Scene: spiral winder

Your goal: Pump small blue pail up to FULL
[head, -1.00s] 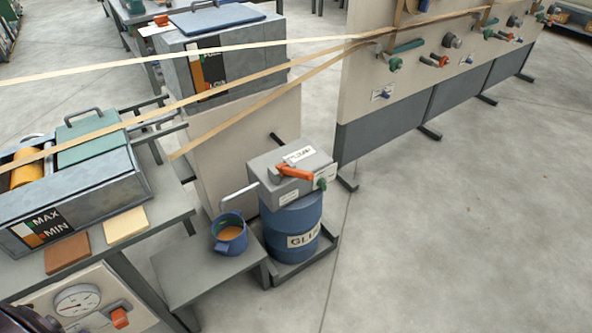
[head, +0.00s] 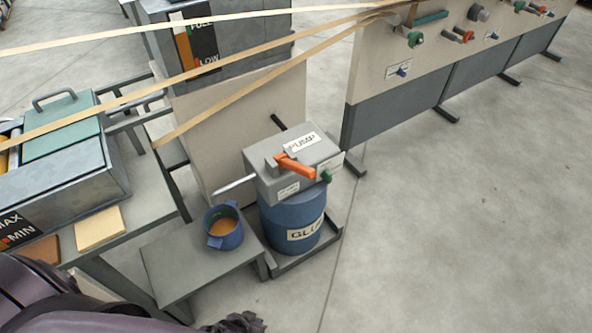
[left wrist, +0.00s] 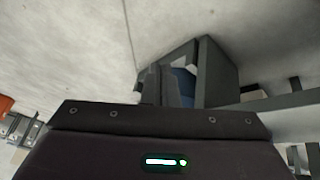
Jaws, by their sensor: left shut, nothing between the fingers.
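The small blue pail (head: 224,238) stands upright on a low grey stand, with orange-brown glue inside below its rim. The spout of the grey pump box (head: 268,185) reaches out over the pail's side. The pump has an orange lever (head: 295,166) and a green knob (head: 326,176), and sits on the blue glue drum (head: 283,222). My left gripper (head: 243,322) is at the bottom edge of the head view, shut and empty, in front of the stand and apart from the pail and pump. My right gripper is not in view.
The low stand (head: 180,270) has bare room beside the pail. A bench with a green-lidded tank (head: 62,125) is at the left. Pale strips (head: 200,80) cross above the pump area. A panel with knobs (head: 440,65) stands behind. The floor at right is clear.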

